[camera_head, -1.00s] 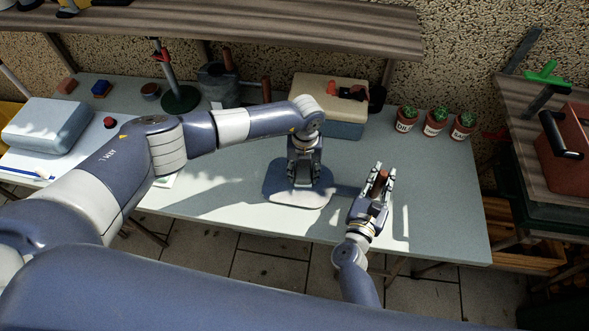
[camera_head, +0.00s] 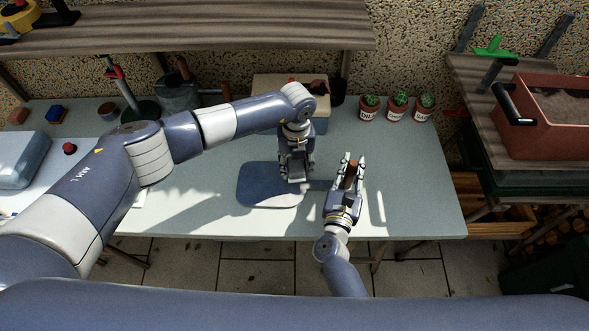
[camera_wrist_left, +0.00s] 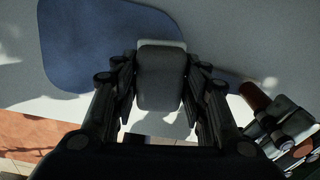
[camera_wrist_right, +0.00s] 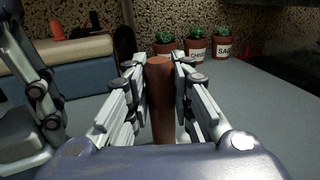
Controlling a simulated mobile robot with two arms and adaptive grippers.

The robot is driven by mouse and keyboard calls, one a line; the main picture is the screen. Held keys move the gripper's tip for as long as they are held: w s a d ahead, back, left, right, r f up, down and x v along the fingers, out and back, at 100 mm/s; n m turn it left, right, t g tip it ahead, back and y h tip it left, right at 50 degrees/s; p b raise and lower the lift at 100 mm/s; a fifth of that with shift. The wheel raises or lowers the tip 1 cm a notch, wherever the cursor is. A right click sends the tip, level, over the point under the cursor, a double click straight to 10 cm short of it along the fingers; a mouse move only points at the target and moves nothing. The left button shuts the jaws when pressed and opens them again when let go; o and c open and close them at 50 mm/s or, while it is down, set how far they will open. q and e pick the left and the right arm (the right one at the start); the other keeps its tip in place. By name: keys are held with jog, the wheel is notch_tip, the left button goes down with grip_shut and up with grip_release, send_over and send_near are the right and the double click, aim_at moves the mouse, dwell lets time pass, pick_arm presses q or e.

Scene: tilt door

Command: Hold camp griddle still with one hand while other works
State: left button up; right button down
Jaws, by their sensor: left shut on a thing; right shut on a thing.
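The camp griddle (camera_head: 265,188) is a flat, dark blue-grey, rounded plate on the table. It also shows in the left wrist view (camera_wrist_left: 95,45). Its brown handle (camera_wrist_right: 160,105) stretches to the right. My right gripper (camera_head: 346,176) is shut on the handle, beyond the plate's right side. My left gripper (camera_head: 297,180) is shut on a grey block with a pale base (camera_wrist_left: 160,80), at the plate's right edge. The left wrist view shows the block overlapping that edge; I cannot tell whether it touches the plate. The left fingers partly hide the neck of the handle.
Several potted cacti (camera_head: 397,107) and a cream-and-blue box (camera_head: 318,100) stand at the back. A pale blue case (camera_head: 20,158) and a red button (camera_head: 69,148) are at left. The table (camera_head: 420,190) is clear at right.

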pick_arm(q)
jog(key=shift+r, duration=2.2)
pick_arm(e)
jog(key=shift+f, duration=0.15)
pick_arm(q)
jog(key=shift+w+f, duration=0.1)
pick_arm(e)
jog(key=c, duration=1.1)
grip_release()
jog(key=shift+w, duration=0.1)
jog(key=shift+o, duration=0.6)
jog(key=o, duration=0.5)
jog(key=shift+c, duration=0.2)
